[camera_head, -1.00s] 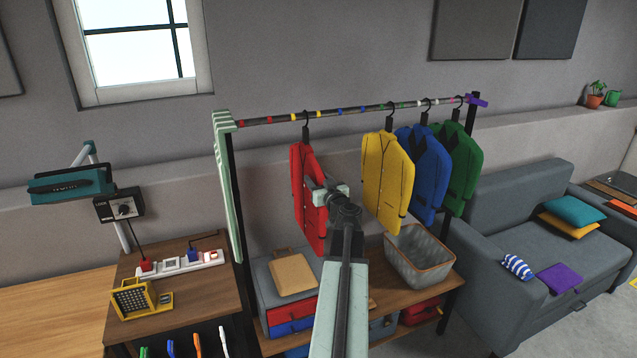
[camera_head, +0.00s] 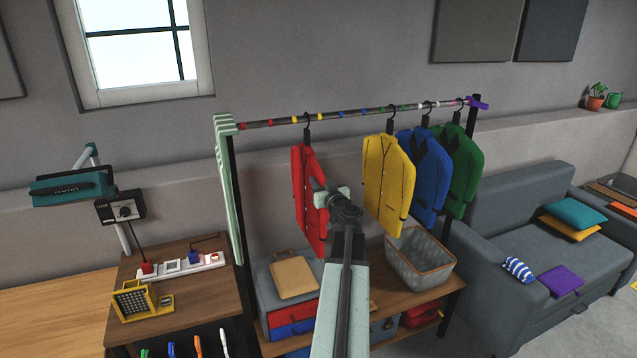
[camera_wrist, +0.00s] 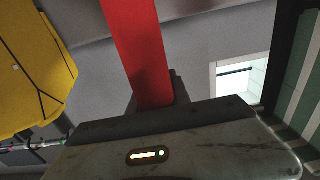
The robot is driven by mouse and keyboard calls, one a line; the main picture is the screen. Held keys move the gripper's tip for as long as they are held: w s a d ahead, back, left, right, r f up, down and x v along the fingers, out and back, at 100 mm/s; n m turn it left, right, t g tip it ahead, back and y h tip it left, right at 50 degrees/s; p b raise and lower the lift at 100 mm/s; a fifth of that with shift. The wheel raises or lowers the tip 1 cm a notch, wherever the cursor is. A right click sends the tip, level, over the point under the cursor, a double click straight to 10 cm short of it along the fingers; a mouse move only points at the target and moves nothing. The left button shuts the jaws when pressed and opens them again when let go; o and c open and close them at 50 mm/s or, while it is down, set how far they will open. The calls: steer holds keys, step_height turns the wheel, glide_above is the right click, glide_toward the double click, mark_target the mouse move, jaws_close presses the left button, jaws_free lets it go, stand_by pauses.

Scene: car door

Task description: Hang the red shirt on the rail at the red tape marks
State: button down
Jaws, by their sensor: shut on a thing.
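The red shirt (camera_head: 306,190) hangs upright on a dark hanger, and its hook overlaps the rail (camera_head: 352,113) between two yellow tape marks. I cannot tell whether the hook rests on the rail. The red tape marks (camera_head: 270,122) are farther left on the rail, near its green-striped end. My gripper (camera_head: 322,196) is shut on the red shirt at its right side, partly hiding it. In the wrist view a red strip of the shirt (camera_wrist: 140,50) stands between the jaws.
Yellow (camera_head: 388,180), blue (camera_head: 420,175) and green (camera_head: 463,170) shirts hang to the right. A green-striped cloth (camera_head: 224,170) covers the left post. A grey basket (camera_head: 420,262) and cases sit below. The rail left of the red shirt is free.

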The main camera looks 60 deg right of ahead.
steer(key=shift+f, duration=0.1)
steer(key=c, duration=1.1)
jaws_free()
steer(key=v, duration=0.8)
steer(key=shift+d, duration=0.1)
